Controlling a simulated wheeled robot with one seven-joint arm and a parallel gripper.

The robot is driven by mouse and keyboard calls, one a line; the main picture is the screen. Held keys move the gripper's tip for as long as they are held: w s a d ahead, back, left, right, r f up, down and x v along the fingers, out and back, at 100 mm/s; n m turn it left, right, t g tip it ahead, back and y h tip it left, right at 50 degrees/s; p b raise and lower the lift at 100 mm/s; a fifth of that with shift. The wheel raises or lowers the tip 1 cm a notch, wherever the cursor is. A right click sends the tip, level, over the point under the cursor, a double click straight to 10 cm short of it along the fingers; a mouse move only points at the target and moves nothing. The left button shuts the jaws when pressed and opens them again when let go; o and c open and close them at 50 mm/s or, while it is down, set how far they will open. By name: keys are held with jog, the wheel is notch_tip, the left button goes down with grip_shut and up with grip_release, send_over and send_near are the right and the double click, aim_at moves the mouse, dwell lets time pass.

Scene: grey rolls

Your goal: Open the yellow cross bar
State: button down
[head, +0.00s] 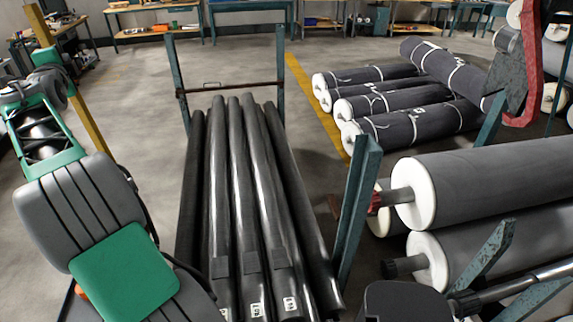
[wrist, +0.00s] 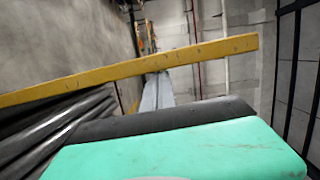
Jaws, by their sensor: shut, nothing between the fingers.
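The yellow cross bar (head: 88,122) runs slantwise at the left of the head view, partly hidden behind my arm. In the wrist view the yellow bar (wrist: 130,72) crosses the picture, rising to the right, and its right end shows. My gripper (wrist: 165,122), green with a black edge, fills the bottom of the wrist view, just below the bar in the picture. It is shut and empty. In the head view its green end (head: 47,57) is small, close to the bar at upper left. Whether it touches the bar, I cannot tell.
Several long black rolls (head: 245,190) lie in a rack with a teal post (head: 357,205) at right. Large grey rolls (head: 490,180) with white ends are at the right. More wrapped rolls (head: 400,100) lie on the floor behind. Bare concrete floor (head: 140,105) lies left of the rack.

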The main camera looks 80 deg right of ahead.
jog(key=shift+w+a, duration=0.15)
jog(key=shift+w, duration=0.55)
